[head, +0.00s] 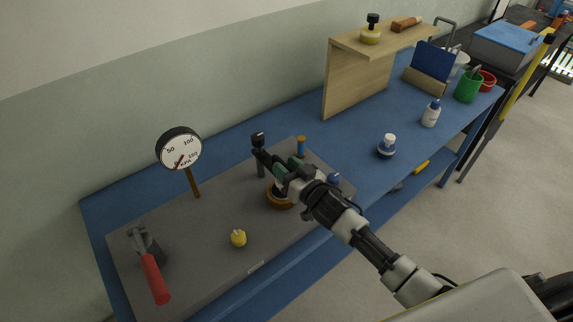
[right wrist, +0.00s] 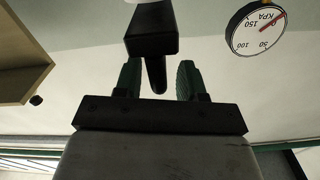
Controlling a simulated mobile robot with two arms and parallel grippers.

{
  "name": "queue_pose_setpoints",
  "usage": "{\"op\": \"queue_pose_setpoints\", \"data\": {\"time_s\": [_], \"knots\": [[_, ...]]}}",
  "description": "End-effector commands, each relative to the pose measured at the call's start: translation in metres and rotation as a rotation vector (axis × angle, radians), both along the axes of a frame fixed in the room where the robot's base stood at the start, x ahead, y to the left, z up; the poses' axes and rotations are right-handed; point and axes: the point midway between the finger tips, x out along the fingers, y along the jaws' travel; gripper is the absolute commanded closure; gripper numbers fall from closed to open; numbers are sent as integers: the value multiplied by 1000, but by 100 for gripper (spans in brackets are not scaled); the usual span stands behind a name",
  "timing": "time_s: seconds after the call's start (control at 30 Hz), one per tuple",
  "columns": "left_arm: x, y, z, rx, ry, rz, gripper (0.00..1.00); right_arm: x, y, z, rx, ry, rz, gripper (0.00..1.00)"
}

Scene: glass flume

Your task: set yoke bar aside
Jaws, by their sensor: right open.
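What I take to be the yoke bar is a black block (head: 258,139) at the top of a grey upright post (head: 261,168) on the grey board. In the right wrist view the black block (right wrist: 152,32) has a dark rod showing between the two green-padded fingers. My right gripper (head: 276,165) reaches in from the lower right with its jaws apart, close to the block and post. In the right wrist view the gripper (right wrist: 157,80) is open, with visible gaps beside the rod. Whether anything touches is unclear. My left gripper is not in view.
The grey board (head: 205,240) carries a pressure gauge (head: 180,148), a red-handled lever (head: 154,277), a yellow knob (head: 238,238) and a brass ring (head: 279,200) partly under my gripper. A wooden shelf (head: 350,80), bottles and cups stand farther right on the blue bench.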

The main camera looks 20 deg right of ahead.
Motion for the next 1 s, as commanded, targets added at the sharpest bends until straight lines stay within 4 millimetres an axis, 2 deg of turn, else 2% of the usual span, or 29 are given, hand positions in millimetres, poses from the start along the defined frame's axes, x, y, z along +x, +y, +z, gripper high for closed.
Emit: {"op": "queue_pose_setpoints", "data": {"time_s": [0.27, 0.37, 0.53, 0.57, 1.0], "knots": [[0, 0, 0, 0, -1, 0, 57, 2, 1, 0, 0, 0, 0, 60], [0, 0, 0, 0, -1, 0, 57, 2, 1, 0, 0, 0, 0, 72], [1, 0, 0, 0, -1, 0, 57, 2, 1, 0, 0, 0, 1, 98], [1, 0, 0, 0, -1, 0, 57, 2, 1, 0, 0, 0, 1, 100], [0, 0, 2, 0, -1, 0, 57, 3, -2, 0, 3, 2, 32, 100]]}}
